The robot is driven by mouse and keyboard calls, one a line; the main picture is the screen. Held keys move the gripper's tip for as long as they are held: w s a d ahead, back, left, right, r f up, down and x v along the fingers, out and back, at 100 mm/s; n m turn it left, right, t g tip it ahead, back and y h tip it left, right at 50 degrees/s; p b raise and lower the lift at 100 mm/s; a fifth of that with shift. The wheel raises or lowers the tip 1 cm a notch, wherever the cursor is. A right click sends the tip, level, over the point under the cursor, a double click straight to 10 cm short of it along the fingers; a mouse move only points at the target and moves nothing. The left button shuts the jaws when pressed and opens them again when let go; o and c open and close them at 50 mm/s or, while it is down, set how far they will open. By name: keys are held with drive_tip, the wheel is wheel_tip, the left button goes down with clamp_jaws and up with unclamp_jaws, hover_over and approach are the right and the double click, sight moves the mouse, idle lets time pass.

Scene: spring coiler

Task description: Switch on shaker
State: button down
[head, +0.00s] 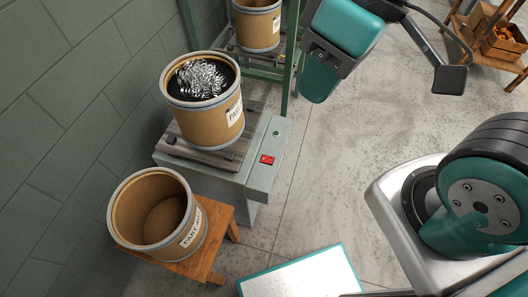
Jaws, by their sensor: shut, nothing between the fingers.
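The shaker (228,176) is a grey-green metal unit by the left wall. On its front edge is a red switch (267,160), and a small round green button or lamp (277,133) sits farther back. A cardboard drum (205,122) full of shiny springs (202,78) stands upright on the shaker's slatted top. My gripper (320,82), teal and dark grey, is above and to the right of the shaker, apart from the red switch. It is shut and holds nothing; its fingertips are hard to make out from this angle. I cannot tell whether the switch is on.
An empty drum (143,208) stands on a wooden stool (217,222) in front of the shaker. Another drum (257,27) stands on a green rack (291,60) behind. A wooden shelf with crates (502,42) is at upper right. The floor right of the shaker is clear.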

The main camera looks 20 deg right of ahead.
drive_tip(key=n+h+b, duration=0.5)
drive_tip(key=n+b, duration=1.7)
drive_tip(key=b, duration=0.4)
hover_over(271, 160)
drive_tip(key=w+a, duration=0.1)
drive_tip(key=a, duration=0.1)
wheel_tip(271, 160, down, 44)
drive_tip(key=shift+d+f+g, duration=0.25)
drive_tip(key=shift+g, duration=0.15)
drive_tip(key=f, duration=0.4)
drive_tip(key=d+f+b, duration=0.1)
drive_tip(key=f, duration=0.4)
drive_tip(key=s+f+b, duration=0.1)
drive_tip(key=f, duration=0.4)
drive_tip(key=shift+d, duration=0.2)
drive_tip(key=shift+a, duration=0.1)
